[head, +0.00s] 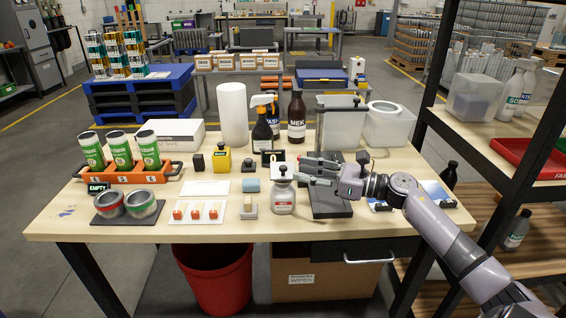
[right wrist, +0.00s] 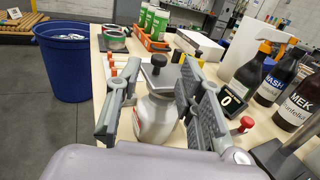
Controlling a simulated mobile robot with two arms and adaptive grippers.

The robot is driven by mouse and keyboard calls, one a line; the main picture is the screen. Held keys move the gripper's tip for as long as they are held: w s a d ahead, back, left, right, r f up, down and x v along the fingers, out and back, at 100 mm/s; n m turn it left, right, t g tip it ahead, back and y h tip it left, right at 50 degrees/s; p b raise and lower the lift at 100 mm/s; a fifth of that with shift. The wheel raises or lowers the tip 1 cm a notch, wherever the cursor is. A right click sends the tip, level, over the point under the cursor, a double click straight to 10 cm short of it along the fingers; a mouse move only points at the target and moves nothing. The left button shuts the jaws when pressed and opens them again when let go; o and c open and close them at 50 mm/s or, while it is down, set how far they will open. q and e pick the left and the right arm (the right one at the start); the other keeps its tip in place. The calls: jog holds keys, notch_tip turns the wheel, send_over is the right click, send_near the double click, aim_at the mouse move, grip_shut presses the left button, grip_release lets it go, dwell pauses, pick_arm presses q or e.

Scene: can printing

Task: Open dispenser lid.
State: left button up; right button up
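The dispenser (head: 284,200) is a white bottle with a red-marked label and a grey metal top, standing near the front edge of the workbench. Its lid (right wrist: 165,77) is a flat grey plate with a black knob, and it looks closed. My right gripper (head: 304,171) reaches in from the right, just right of the dispenser's top. In the right wrist view the fingers are spread apart, with the dispenser's white body (right wrist: 156,119) showing between them. I cannot tell whether a finger touches it. My left gripper is not in view.
A dark stand (head: 330,203) is right of the dispenser, under my right gripper. A spray bottle (head: 262,130) and a brown MEK bottle (head: 297,118) stand behind. Two open cans (head: 125,205) and a white tray with orange-red pieces (head: 198,212) lie left.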

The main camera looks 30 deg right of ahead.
aim_at(283, 167)
jog(key=p+x, duration=0.1)
jog(key=x, duration=0.4)
jog(key=shift+w+a+r, duration=0.1)
jog(key=shift+w, duration=0.15)
jog(key=shift+w+a, duration=0.2)
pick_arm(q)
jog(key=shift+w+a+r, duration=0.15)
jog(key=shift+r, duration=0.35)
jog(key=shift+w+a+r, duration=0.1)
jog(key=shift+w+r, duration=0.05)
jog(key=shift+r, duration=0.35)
pick_arm(e)
jog(key=shift+w+a, duration=0.1)
jog(key=shift+w, duration=0.05)
jog(key=shift+c, duration=0.4)
grip_shut()
